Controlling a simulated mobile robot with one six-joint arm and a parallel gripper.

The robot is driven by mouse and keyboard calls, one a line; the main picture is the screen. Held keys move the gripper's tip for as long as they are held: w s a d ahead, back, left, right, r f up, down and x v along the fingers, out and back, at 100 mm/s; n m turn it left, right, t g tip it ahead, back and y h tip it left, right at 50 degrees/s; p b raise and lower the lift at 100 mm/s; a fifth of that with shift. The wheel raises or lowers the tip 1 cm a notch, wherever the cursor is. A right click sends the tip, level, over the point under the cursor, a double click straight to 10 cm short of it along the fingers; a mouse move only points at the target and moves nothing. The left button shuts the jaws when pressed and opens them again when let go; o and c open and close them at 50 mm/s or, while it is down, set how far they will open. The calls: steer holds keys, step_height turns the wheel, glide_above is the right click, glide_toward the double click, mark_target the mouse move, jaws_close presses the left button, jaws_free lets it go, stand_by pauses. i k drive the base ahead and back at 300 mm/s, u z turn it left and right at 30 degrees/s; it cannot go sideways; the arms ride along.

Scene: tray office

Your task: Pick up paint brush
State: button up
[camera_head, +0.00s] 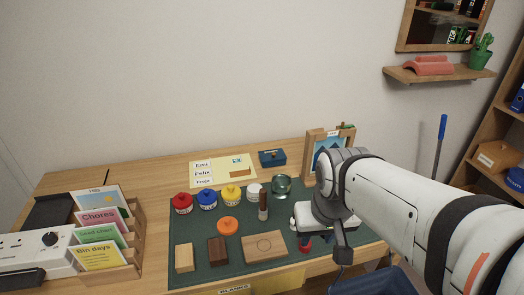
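I cannot make out a paint brush for certain. A slim upright brown piece with a pale lower part (263,207) stands on the dark green mat (199,256), just left of my gripper. My gripper (304,238) points down over the right part of the mat. A small red thing (305,247) shows below it, partly hidden. The finger gap is too small and dark to judge, and my wrist and arm cover the mat's right side.
Red (182,205), blue (207,201) and yellow (232,196) paint pots line the mat's back. Wooden blocks (264,248) lie in front, an orange disc (228,225) behind them. A framed picture (314,148) stands behind my wrist. A card rack (135,240) stands at left.

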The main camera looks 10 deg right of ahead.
mark_target(263, 211)
steer(key=z, duration=2.35)
steer(key=k, duration=2.1)
steer(key=u, duration=0.8)
steer(key=i, duration=1)
steer(key=u, duration=0.1)
